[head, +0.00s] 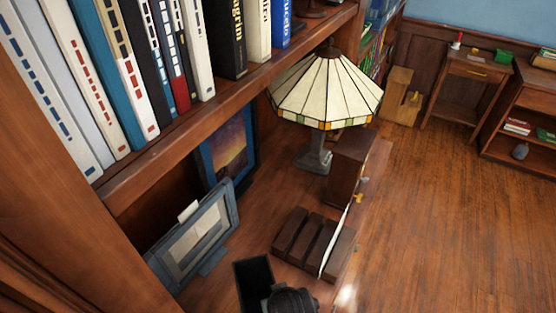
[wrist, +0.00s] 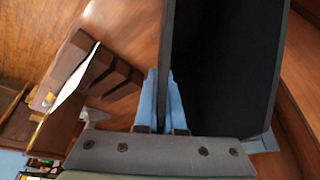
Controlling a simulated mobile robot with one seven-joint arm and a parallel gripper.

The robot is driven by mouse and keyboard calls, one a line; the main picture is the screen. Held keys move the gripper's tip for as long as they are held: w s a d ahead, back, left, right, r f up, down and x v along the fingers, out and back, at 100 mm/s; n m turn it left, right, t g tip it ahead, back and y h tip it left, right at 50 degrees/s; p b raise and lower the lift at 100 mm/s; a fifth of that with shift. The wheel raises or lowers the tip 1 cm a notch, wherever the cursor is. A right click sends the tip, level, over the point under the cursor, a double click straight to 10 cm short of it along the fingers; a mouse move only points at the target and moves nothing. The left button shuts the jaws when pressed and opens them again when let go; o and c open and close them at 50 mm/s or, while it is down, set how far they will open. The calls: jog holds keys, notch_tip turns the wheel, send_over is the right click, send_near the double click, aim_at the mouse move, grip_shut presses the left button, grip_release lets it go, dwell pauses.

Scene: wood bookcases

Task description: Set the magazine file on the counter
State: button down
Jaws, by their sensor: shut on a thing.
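The magazine file (head: 253,283) is a black, open-topped box at the bottom of the head view. It fills much of the right of the wrist view (wrist: 228,65). My gripper (wrist: 163,103) is shut on one thin wall of the file. In the head view my gripper (head: 290,298) is a dark shape right beside the file, its fingertips hidden. The counter (head: 265,205) is the brown wooden surface under the bookshelf. The file appears over its near part; I cannot tell whether its base touches the wood.
A slotted dark wood holder (head: 300,240) with a white sheet stands right of the file. A grey framed picture (head: 195,240) stands to the left. Farther back are a sunset picture (head: 228,150), a stained-glass lamp (head: 325,90) and a small wooden box (head: 347,170). A book-filled shelf (head: 235,95) overhangs the counter.

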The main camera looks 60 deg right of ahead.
jog(key=shift+f, duration=1.15)
jog(key=c, duration=1)
grip_release()
jog(key=shift+f, duration=0.1)
jog(key=v, duration=1.2)
